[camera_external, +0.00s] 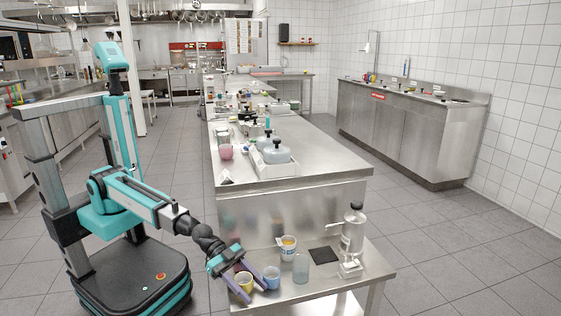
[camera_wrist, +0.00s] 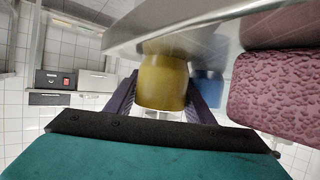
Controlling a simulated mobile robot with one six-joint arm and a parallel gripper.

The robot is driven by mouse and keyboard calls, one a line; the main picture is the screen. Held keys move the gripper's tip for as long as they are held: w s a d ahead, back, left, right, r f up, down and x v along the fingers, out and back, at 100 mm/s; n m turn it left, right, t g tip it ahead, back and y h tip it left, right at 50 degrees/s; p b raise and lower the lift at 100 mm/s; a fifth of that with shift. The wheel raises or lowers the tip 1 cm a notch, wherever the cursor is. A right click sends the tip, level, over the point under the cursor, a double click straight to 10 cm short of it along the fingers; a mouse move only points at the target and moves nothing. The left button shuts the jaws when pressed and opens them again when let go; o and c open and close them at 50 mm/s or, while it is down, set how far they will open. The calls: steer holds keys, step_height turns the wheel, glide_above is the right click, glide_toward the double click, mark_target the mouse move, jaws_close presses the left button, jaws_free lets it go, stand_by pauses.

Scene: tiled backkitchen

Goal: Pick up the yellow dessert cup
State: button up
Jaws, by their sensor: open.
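The yellow dessert cup (camera_external: 244,281) stands near the front left edge of the low steel table. In the wrist view the yellow cup (camera_wrist: 162,82) sits between the two purple fingers, with one finger on each side. My gripper (camera_external: 262,294) is open around the cup, reaching down from the left. I cannot tell whether either finger touches it. A finger crosses in front of part of the cup in the external view.
A blue cup (camera_external: 271,278) stands close to the right finger. A clear glass (camera_external: 301,268), a white cup (camera_external: 288,249), a dark mat (camera_external: 324,255) and a bottle (camera_external: 352,232) are further right. A textured maroon object (camera_wrist: 285,90) is close in the wrist view.

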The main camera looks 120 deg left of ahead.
steer(key=c, duration=0.7)
steer(key=shift+c, duration=0.2)
step_height(320, 180, up, 10)
steer(key=p, duration=0.2)
stand_by(0.7)
